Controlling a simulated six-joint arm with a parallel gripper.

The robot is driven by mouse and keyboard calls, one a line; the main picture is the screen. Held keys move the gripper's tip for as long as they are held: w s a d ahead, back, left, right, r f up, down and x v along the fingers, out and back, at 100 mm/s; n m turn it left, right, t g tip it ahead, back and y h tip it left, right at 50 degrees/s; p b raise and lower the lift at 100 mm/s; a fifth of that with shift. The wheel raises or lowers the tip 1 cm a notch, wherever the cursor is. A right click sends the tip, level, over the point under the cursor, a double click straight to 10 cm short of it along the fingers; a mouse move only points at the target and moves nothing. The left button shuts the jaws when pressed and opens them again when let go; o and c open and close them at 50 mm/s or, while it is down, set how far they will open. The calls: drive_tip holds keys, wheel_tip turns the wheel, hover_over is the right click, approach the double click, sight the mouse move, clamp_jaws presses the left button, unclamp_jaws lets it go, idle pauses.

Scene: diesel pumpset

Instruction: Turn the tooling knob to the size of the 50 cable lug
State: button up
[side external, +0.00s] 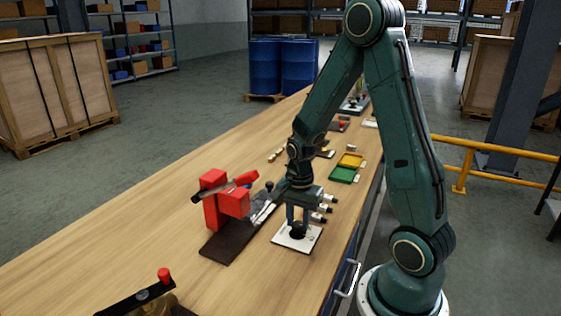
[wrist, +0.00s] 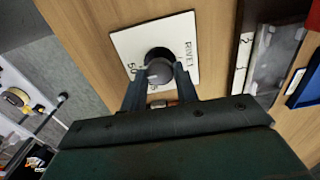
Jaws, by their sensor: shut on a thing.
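The tooling knob (wrist: 158,70) is a dark round knob on a white square plate (wrist: 128,41) in the wrist view. The plate also shows in the side view (side external: 284,241), lying on the bench. It carries the printed marks "RIVET" and "50"; other print is partly hidden by my fingers. Which mark the knob points to cannot be made out. My gripper (wrist: 160,77) points down with its fingers on either side of the knob, shut on it. In the side view my gripper (side external: 298,226) covers most of the knob. No cable lug can be clearly identified.
A red tool (side external: 225,200) on a dark board (side external: 222,246) stands just left of the plate. Several small white-and-dark pieces (side external: 322,208) lie close behind my gripper. The bench's front left (side external: 110,250) is mostly clear.

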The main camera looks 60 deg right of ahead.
sight(298, 224)
drive_tip(key=o, duration=1)
drive_tip(key=shift+r, duration=0.15)
drive_tip(key=shift+r, duration=6.75)
drive_tip(key=s+a+r+n+t, duration=0.2)
drive_tip(key=s+a+n, duration=0.1)
drive_tip(key=n, duration=0.3)
drive_tip(key=s+a+r+n+t, duration=0.1)
drive_tip(key=s+a+r+n, duration=0.2)
drive_tip(key=a+n, duration=0.3)
drive_tip(key=s+a+r+n+t, duration=0.2)
drive_tip(key=s+a+r+n, duration=0.1)
drive_tip(key=n, duration=0.3)
drive_tip(key=shift+s+a+r+t, duration=0.3)
drive_tip(key=shift+s+a, duration=0.3)
drive_tip(key=shift+a, duration=0.15)
